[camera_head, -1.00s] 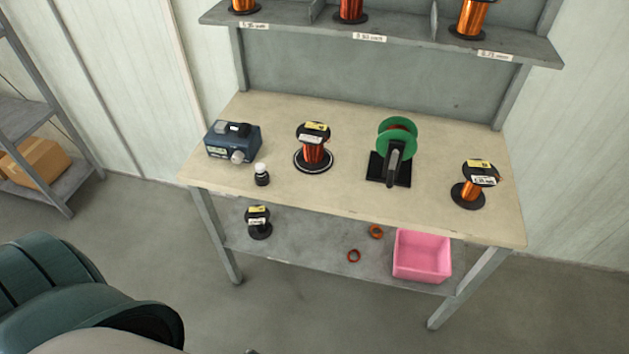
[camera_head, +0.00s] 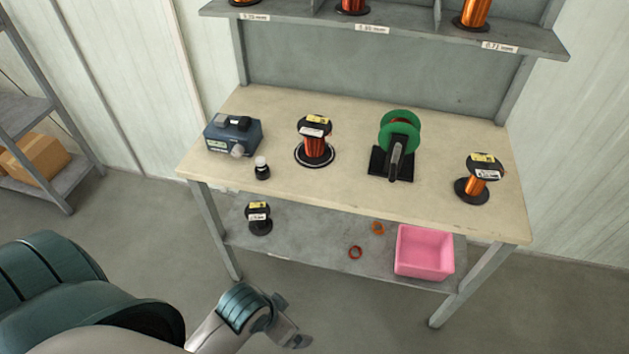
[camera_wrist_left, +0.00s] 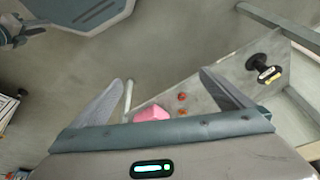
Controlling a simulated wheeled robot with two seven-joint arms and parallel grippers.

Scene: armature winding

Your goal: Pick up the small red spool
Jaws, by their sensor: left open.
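A spool of reddish copper wire (camera_head: 315,148) with black flanges and a yellow-and-white label stands upright on the tabletop, left of the middle. A similar, more orange spool (camera_head: 477,180) stands near the right end. I cannot tell for sure which is the small red spool. My left gripper (camera_wrist_left: 160,78) is open and empty, its two fingers spread. In the head view its arm shows at the bottom, in front of the table and well apart from the spools. In the left wrist view a small part at the upper left edge may be my right gripper (camera_wrist_left: 17,32); its jaws are unclear.
The workbench (camera_head: 220,170) also holds a blue device (camera_head: 233,135), a small bottle (camera_head: 262,168) and a green winder (camera_head: 398,135). Spools stand on the upper shelf (camera_head: 400,32).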

